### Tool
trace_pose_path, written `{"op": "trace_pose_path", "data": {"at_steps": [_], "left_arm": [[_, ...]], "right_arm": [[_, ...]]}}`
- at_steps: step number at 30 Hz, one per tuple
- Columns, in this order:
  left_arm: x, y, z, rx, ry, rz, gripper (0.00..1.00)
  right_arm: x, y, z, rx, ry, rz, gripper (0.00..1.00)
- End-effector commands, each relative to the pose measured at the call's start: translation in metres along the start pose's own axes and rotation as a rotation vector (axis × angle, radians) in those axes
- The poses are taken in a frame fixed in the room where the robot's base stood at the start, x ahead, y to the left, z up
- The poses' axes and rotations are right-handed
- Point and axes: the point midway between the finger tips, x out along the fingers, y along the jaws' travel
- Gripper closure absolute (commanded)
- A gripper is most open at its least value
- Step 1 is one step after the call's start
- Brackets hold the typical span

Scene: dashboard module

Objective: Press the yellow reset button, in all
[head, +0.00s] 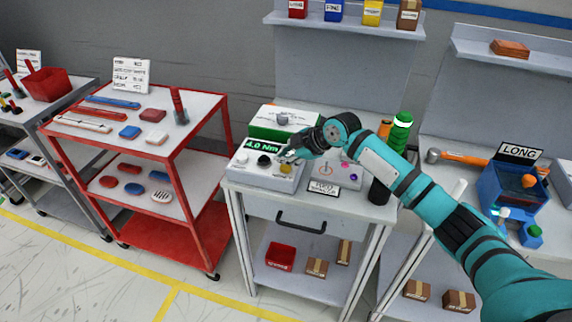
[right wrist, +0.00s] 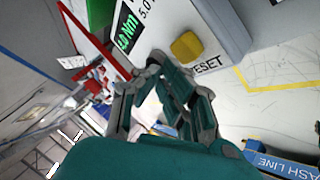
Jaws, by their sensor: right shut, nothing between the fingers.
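The grey dashboard module (head: 268,176) stands on the workbench, with a lit display reading 4.0 Nm (head: 262,146). On its face are a white knob, a black knob (head: 263,160) and the yellow reset button (head: 286,169). In the right wrist view the square yellow button (right wrist: 187,46) sits beside the word RESET. My right gripper (head: 286,155) is shut and empty, just over the button in the head view. In the right wrist view its fingertips (right wrist: 158,62) are to the lower left of the button; I cannot tell any contact. My left gripper is not in view.
A green-and-white box (head: 268,121) stands behind the module. A green bottle (head: 399,133) and a dark cylinder (head: 379,191) stand to the right. A red cart (head: 150,148) is at the left, a blue bin (head: 512,192) at the right.

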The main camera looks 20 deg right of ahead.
Motion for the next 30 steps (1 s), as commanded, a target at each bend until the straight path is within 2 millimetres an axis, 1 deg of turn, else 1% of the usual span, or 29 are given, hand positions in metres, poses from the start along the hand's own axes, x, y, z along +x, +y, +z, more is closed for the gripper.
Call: {"op": "trace_pose_path", "data": {"at_steps": [5, 15, 18, 30], "left_arm": [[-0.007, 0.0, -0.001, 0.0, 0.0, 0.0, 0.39], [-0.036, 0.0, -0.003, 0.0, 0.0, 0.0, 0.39], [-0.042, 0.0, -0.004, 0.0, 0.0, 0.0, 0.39], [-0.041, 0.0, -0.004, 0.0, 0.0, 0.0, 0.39]], "right_arm": [[-0.006, 0.004, -0.004, 0.0, 0.001, 0.001, 1.0], [-0.03, 0.022, -0.022, 0.0, 0.0, 0.001, 1.0], [-0.035, 0.026, -0.026, 0.0, 0.0, 0.0, 1.0], [-0.035, 0.025, -0.025, 0.0, 0.0, 0.0, 1.0]]}}
